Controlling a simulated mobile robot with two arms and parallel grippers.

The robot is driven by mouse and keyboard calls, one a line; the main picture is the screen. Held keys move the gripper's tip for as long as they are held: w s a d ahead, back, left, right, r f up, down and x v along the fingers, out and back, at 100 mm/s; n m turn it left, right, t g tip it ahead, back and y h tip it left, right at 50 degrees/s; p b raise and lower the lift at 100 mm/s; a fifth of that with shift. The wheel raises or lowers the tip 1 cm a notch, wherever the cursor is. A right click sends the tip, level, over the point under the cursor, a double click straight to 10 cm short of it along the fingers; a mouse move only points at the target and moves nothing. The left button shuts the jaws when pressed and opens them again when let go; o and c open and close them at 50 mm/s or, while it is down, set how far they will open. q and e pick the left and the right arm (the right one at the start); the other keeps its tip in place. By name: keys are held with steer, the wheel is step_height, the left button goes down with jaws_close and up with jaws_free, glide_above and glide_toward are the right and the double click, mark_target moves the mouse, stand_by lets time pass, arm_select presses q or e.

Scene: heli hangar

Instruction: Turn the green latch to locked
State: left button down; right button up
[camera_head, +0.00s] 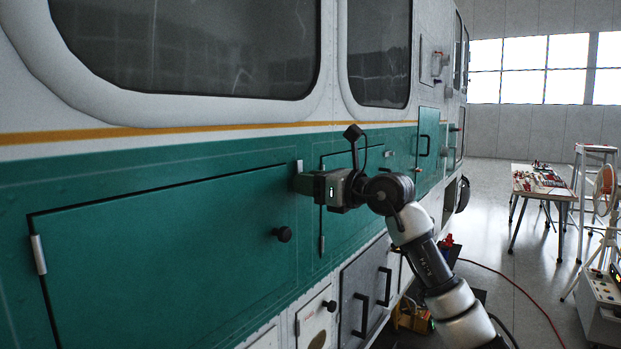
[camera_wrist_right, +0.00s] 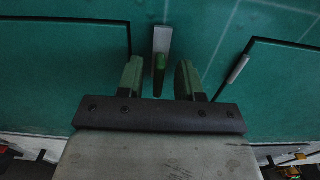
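The green latch (camera_wrist_right: 159,74) sits on a narrow grey plate (camera_wrist_right: 161,41) on the green side panel of the helicopter, between two panel doors. In the right wrist view its handle lies in line with the plate. My right gripper (camera_wrist_right: 160,80) is open, with one finger on each side of the latch and a visible gap on both sides. In the head view my right gripper (camera_head: 302,183) is up at the panel and hides the latch; only the top of the plate (camera_head: 299,166) shows. My left gripper is not in view.
A large green door (camera_head: 165,255) with a black knob (camera_head: 282,234) is left of the gripper. A grey compartment door (camera_head: 364,295) with black handles is below. A table with tools (camera_head: 540,181) stands at the right. A red hose (camera_head: 520,290) runs across the open floor.

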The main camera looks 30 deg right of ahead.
steer(key=shift+w, duration=0.1)
jaws_close()
steer(key=shift+f, duration=0.1)
steer(key=n+b, duration=0.1)
steer(key=n, duration=0.2)
steer(key=shift+a+n, duration=0.1)
steer(key=shift+n, duration=0.3)
steer(key=n+b, duration=0.1)
steer(key=n, duration=0.3)
steer(key=shift+a+n, duration=0.1)
steer(key=shift+n, duration=0.2)
steer(key=n+b, duration=0.1)
steer(key=n, duration=0.3)
steer(key=shift+f+n, duration=0.15)
steer(key=shift+n, duration=0.15)
steer(key=n, duration=0.4)
steer(key=shift+f+n, duration=0.15)
steer(key=shift+n, duration=0.15)
steer(key=shift+a+n, duration=0.1)
steer(key=shift+n, duration=0.2)
